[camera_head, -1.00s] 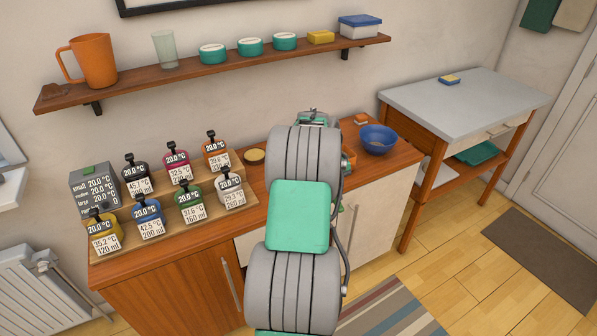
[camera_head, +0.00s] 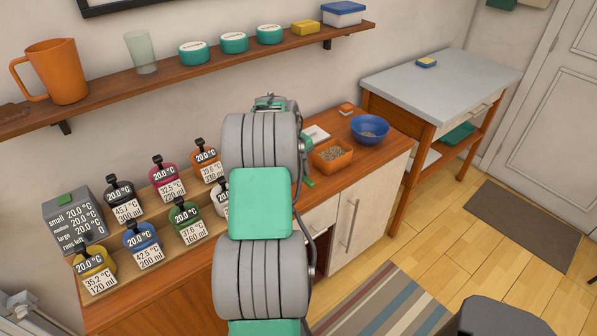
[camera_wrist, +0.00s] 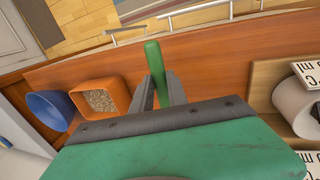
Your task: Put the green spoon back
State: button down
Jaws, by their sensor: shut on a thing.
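The green spoon (camera_wrist: 154,62) is between the two dark fingers of my gripper (camera_wrist: 160,92) in the wrist view. Its green handle sticks out past the fingertips over the wooden counter, and its other end is hidden behind the gripper body. My gripper is shut on it. In the head view my arm hides most of the gripper, and a small green piece shows at the arm's right side, too small to tell for sure.
An orange container (camera_head: 332,155) of granules and a blue bowl (camera_head: 369,130) stand on the counter (camera_head: 388,123) to the right of my arm. Several labelled bottles stand left of it, near a grey box (camera_head: 75,220). A shelf (camera_head: 200,79) with cups and tubs runs above.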

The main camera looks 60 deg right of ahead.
jog(key=shift+s+a, duration=0.1)
jog(key=shift+w+a+b+x, duration=0.1)
jog(key=shift+a+b+x, duration=0.15)
jog(key=shift+b+x, duration=0.6)
jog(key=shift+w+a+b+x, duration=0.1)
jog(key=shift+a+b+x, duration=0.2)
jog(key=shift+x, duration=1.05)
jog(key=shift+w+a+b+x, duration=0.15)
jog(key=shift+b+x, duration=0.5)
jog(key=shift+x, duration=0.45)
jog(key=shift+f, duration=0.15)
jog(key=c, duration=1.6)
grip_release()
jog(key=shift+o, duration=0.3)
jog(key=o, duration=0.5)
